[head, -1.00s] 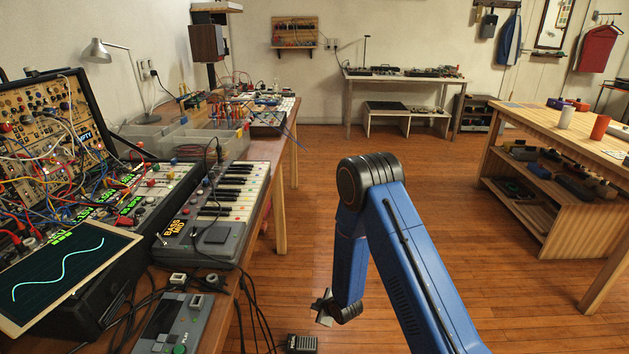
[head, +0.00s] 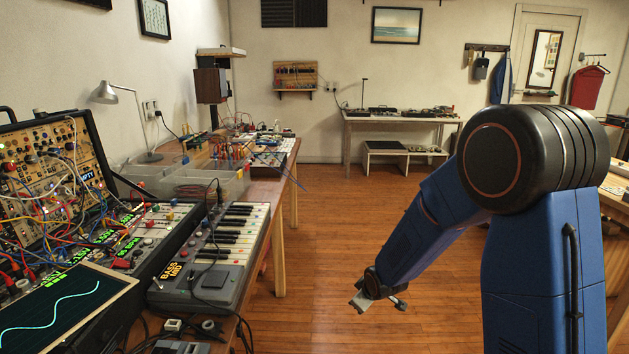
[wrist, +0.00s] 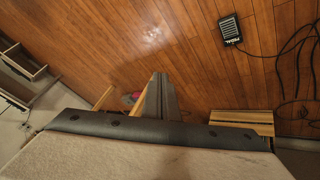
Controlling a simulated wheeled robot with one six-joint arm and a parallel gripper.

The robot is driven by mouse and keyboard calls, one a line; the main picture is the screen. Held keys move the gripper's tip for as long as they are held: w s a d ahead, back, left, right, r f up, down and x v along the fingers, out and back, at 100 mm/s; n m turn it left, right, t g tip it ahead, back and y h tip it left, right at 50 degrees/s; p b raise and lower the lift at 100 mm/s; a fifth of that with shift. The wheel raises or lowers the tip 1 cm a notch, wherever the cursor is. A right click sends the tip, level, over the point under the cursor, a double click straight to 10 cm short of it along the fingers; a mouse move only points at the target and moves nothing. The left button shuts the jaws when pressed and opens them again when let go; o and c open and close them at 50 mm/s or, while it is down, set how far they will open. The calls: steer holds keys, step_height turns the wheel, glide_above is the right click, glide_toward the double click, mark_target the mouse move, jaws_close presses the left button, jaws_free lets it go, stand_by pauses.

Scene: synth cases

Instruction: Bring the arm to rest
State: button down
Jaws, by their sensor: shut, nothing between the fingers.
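My blue arm folds over a large black joint at the right of the head view, and its forearm slopes down to the left. My gripper (head: 362,303) is at its lower end, a small grey metal piece above the wooden floor (head: 335,225), right of the workbench with the keyboard. It is shut and holds nothing. In the wrist view my gripper (wrist: 160,95) shows as grey fingers close together, with the floor beyond them.
At left, the bench carries a keyboard (head: 222,262), a patch-cable synth (head: 55,175) and a screen (head: 60,305). A black pedal (wrist: 230,29) and cables lie on the floor. A back table (head: 400,119) stands by the wall. Open floor lies between.

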steer(key=s+d+r+m+g+h, duration=0.1)
steer(key=s+d+r+m, duration=0.3)
steer(key=s+r, duration=0.5)
steer(key=s+d+r+m, duration=0.1)
steer(key=s+d+r, duration=0.5)
steer(key=s+r, duration=0.2)
steer(key=s+d+r+m, duration=0.2)
steer(key=s+r, duration=0.1)
steer(key=s, duration=0.8)
steer(key=s+d+r+m+g, duration=0.1)
steer(key=s+d+r+m, duration=0.1)
steer(key=s, duration=1)
steer(key=shift+s+d+r+m+h, duration=0.15)
steer(key=shift+d+r+m+h, duration=0.2)
steer(key=shift+r+h, duration=0.1)
